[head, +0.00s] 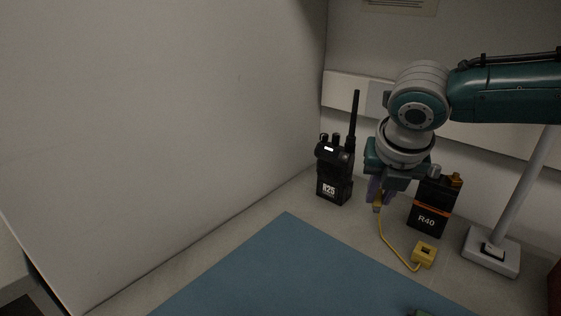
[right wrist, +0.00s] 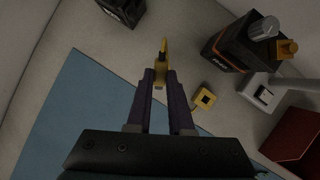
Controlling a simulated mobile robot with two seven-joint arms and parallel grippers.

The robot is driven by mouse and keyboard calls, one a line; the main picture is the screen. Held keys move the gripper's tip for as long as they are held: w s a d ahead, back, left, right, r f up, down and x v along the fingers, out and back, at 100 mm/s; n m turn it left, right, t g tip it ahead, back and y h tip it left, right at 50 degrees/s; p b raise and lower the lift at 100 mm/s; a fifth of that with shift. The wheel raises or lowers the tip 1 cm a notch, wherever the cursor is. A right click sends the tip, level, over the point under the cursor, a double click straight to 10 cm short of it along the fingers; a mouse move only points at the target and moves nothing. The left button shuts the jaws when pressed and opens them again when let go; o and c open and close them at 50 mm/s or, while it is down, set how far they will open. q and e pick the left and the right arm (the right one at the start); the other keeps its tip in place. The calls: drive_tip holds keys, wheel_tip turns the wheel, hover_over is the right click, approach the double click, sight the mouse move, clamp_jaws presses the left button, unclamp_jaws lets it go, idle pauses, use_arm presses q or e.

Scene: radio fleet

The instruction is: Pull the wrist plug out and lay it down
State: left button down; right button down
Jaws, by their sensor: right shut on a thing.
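My right gripper (head: 376,197), with purple fingers, points down between the two radios. It is shut on a yellow plug (right wrist: 163,48), which shows at the fingertips in the right wrist view. A thin yellow cord (head: 382,236) runs from the plug down to a square yellow block (head: 424,254) with a dark centre, lying on the counter. The block also shows in the right wrist view (right wrist: 204,97). I cannot tell from these views whether the plug's end sits in anything. My left gripper is not in view.
A black R25 radio (head: 333,186) with a tall antenna stands left of the gripper. A grey lamp base (head: 490,262) stands further right. A blue mat (head: 290,275) in front is largely clear.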

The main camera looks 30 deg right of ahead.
drive_tip(key=shift+r+p, duration=0.15)
drive_tip(key=shift+p, duration=0.15)
drive_tip(key=shift+f+b, duration=2.4)
drive_tip(key=shift+f, duration=1.25)
drive_tip(key=c, duration=0.7)
unclamp_jaws()
drive_tip(key=shift+c, duration=0.2)
drive_tip(key=p+v, duration=0.3)
drive_tip(key=v, duration=0.7)
drive_tip(key=shift+p, duration=0.3)
